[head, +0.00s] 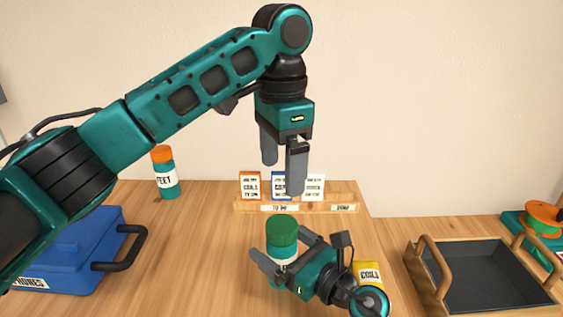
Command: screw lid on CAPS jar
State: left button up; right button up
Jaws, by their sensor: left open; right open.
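A jar (275,257) with a white label stands upright on the table, with a dark green lid (282,229) on its top. The label's writing is hidden, and I cannot tell how tightly the lid sits. My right gripper (277,243) comes in from the lower right. Its open fingers lie on either side of the jar, just below the lid; I cannot tell if they touch it. My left gripper (283,176) is open and empty, pointing down, well above the lid.
A wooden rack (246,206) with several cards stands behind the jar. A yellow COILS box (369,271) is beside my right gripper. A black tray with wooden handles (480,270) is at right, a blue case (75,245) at left, an orange-lidded jar (165,176) at back left.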

jog(key=b+v, duration=0.1)
jog(key=v, duration=1)
jog(key=shift+s+d+f, duration=0.1)
jog(key=shift+s+d, duration=0.1)
jog(key=shift+d, duration=0.05)
jog(key=shift+s+d, duration=0.4)
